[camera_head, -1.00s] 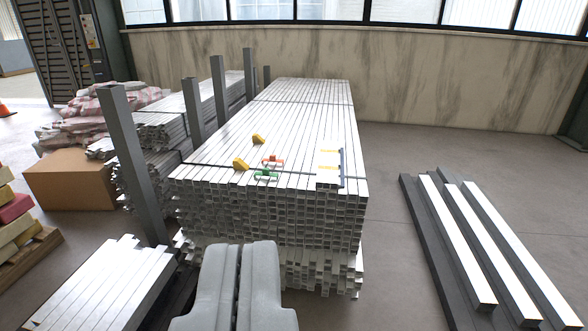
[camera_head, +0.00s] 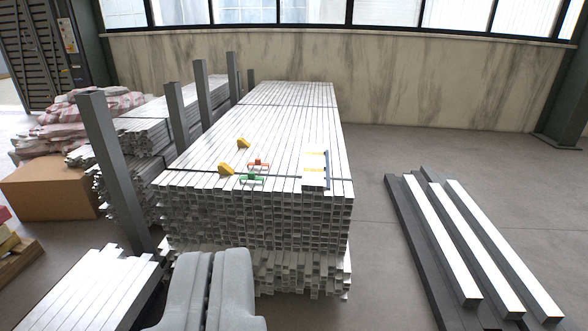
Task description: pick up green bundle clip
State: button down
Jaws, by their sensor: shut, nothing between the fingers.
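The green bundle clip (camera_head: 251,180) lies on top of the tall stack of metal profiles (camera_head: 255,215), near its front edge. A red-orange clip (camera_head: 258,164) lies just behind it. My gripper (camera_head: 214,262) shows large at the bottom of the picture, its two grey fingers together with nothing between them. It is well in front of the stack and apart from the clip.
Two yellow blocks (camera_head: 226,168) lie left of the clips. A flat piece with yellow marks (camera_head: 314,170) lies to the right. Grey upright posts (camera_head: 112,165) stand along the stack's left side. Loose beams (camera_head: 470,240) lie on the floor at right, with clear floor between.

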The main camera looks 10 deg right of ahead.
aim_at(251, 175)
jog(key=i+l, duration=0.3)
jog(key=i, duration=0.3)
jog(key=i+l+u, duration=0.1)
jog(key=i+l, duration=0.15)
jog(key=i, duration=0.3)
jog(key=i+l+u, duration=0.1)
jog(key=i+l, duration=0.2)
jog(key=i, duration=0.25)
jog(key=i+l, duration=0.4)
jog(key=i, duration=0.2)
